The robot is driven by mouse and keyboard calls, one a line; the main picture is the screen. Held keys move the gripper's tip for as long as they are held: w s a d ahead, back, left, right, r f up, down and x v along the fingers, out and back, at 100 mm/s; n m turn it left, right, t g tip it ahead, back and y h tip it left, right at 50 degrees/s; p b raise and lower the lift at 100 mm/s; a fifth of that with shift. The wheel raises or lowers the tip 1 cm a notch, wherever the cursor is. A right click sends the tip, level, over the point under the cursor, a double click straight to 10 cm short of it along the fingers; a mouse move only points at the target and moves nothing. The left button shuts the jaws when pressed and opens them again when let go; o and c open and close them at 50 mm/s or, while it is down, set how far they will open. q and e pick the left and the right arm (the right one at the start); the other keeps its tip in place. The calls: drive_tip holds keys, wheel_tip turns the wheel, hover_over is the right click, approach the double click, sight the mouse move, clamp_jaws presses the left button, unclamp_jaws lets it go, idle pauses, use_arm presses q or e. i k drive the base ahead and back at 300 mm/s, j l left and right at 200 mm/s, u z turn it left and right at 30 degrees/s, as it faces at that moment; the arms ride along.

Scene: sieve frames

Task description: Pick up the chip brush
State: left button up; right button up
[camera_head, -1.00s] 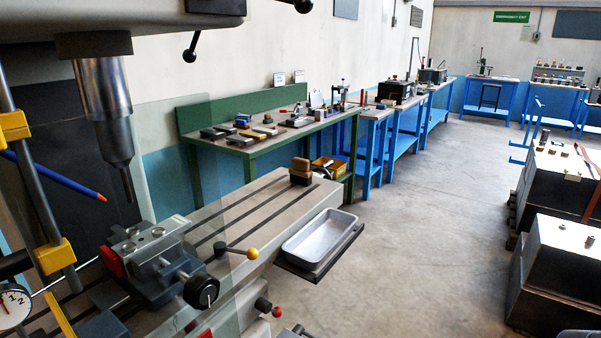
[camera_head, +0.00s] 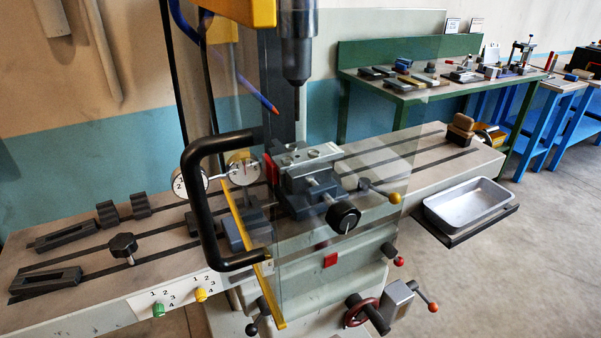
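A small block with a tan wooden top and dark lower part (camera_head: 461,125) stands at the far right end of the long slotted machine table (camera_head: 425,150). It may be the chip brush, but it is too small to be sure. No other brush is plain to see. Neither of my grippers is in view.
A clear guard with a black handle (camera_head: 190,205) stands in front of the grey vise (camera_head: 305,170) and spindle (camera_head: 298,50). A metal tray (camera_head: 468,203) sits beside the table's right end. Clamps (camera_head: 60,236) lie on the left. Floor (camera_head: 545,240) is free at right.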

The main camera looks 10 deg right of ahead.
sight(460, 133)
drive_tip(key=k+l+u, duration=0.1)
drive_tip(key=l+u, duration=0.4)
drive_tip(key=l, duration=0.95)
drive_tip(key=l+z, duration=0.2)
drive_tip(key=l, duration=0.55)
drive_tip(key=l+z, duration=0.15)
drive_tip(key=l, duration=0.6)
drive_tip(key=i, duration=0.05)
